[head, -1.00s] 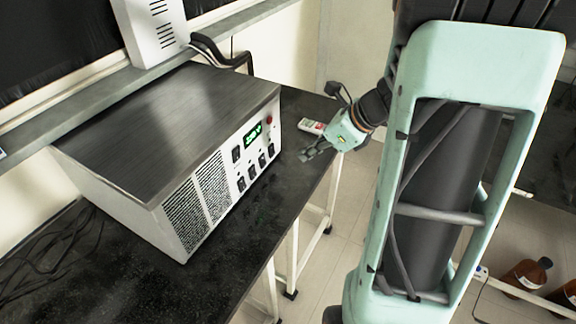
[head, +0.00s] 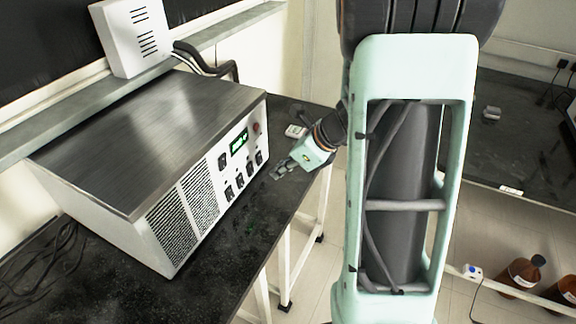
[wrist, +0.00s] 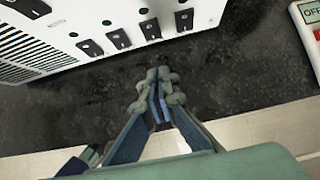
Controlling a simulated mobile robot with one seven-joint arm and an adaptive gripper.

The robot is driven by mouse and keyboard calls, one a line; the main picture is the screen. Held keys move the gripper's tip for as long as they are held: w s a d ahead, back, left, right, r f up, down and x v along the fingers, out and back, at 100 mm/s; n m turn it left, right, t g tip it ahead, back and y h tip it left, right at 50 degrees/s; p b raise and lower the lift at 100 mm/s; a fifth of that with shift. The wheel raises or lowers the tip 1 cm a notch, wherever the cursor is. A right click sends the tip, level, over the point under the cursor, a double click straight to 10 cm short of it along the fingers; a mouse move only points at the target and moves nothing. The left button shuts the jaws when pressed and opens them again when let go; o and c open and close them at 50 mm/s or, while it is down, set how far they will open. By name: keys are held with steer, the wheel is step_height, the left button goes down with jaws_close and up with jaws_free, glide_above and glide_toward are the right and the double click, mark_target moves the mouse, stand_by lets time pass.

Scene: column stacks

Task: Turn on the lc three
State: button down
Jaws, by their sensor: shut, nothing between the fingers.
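The white instrument box (head: 185,150) with a grey metal top stands on the dark bench. Its front panel has a lit green display (head: 239,143), a red button (head: 256,128) and a row of several black switches (head: 240,180). The wrist view shows these as black rocker switches (wrist: 121,38); their labels are too small to read, so I cannot tell which is lc three. My gripper (head: 280,171) is shut and empty, in front of the panel near the row's right end. Its fingertips (wrist: 158,92) are apart from the switches, over the bench.
A small white handheld device (head: 296,131) lies on the bench beyond my gripper; its screen reads OFF in the wrist view (wrist: 308,18). The bench (head: 215,262) ends close behind my gripper. A white wall unit (head: 130,38) and black cables (head: 205,62) are behind the box. Brown bottles (head: 520,272) stand low at right.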

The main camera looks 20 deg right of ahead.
mark_target(252, 171)
steer(key=w+a+f, duration=0.2)
steer(key=w+a, duration=0.1)
steer(key=shift+w+a+f, duration=0.15)
steer(key=shift+a+f, duration=0.05)
steer(key=shift+f, duration=0.05)
steer(key=shift+w+a, duration=0.3)
steer(key=shift+w, duration=0.05)
steer(key=shift+f, duration=0.1)
steer(key=b, duration=0.2)
steer(key=shift+w+a+f+b, duration=0.1)
steer(key=shift+w+f+b, duration=0.05)
steer(key=shift+f+b, duration=0.2)
steer(key=shift+a+r, duration=0.1)
steer(key=shift+r, duration=0.25)
steer(key=shift+r+p, duration=0.1)
steer(key=shift+p, duration=0.25)
steer(key=shift+r+p, duration=0.65)
steer(key=shift+r, duration=0.1)
